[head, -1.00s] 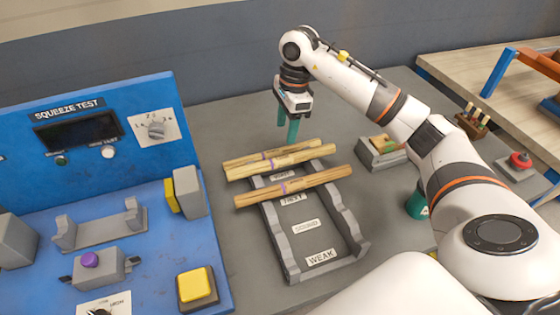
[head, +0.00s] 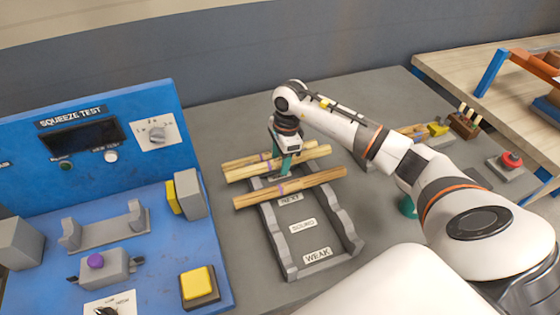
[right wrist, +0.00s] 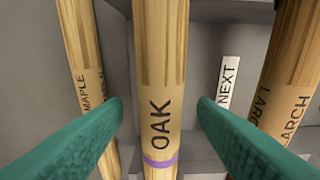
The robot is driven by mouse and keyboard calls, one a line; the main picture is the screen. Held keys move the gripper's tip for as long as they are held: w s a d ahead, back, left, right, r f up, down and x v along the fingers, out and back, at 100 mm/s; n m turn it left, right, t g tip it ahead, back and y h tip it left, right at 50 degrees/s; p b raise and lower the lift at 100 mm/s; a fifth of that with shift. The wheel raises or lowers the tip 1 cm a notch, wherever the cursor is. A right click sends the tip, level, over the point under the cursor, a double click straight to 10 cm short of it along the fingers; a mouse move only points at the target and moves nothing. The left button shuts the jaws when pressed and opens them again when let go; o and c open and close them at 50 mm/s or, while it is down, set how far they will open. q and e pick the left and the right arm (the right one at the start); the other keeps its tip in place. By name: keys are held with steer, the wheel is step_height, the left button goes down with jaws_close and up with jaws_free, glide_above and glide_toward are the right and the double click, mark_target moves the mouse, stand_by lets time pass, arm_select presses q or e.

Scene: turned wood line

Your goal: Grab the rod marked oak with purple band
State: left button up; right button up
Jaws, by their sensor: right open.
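The oak rod (right wrist: 160,95) is pale wood with dark OAK lettering and a purple band, upright in the middle of the right wrist view. In the head view it appears to be the middle rod (head: 248,171), lying across the grey rack (head: 275,245). My right gripper (head: 284,168) is low over the rods. Its green fingers (right wrist: 160,112) are open, one on each side of the oak rod with gaps showing. The maple rod (right wrist: 86,80) is at the left and the larch rod (right wrist: 292,75) at the right in the right wrist view. My left gripper is out of view.
The front rod (head: 310,184) lies close before the gripper, above a NEXT label. The rack's SOUND and WEAK places are empty. A blue squeeze tester (head: 165,245) stands at the left. A red button box (head: 508,164) is at the right.

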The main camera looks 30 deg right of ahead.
steer(key=c, duration=1.1)
steer(key=shift+r, duration=0.1)
steer(key=shift+c, duration=0.2)
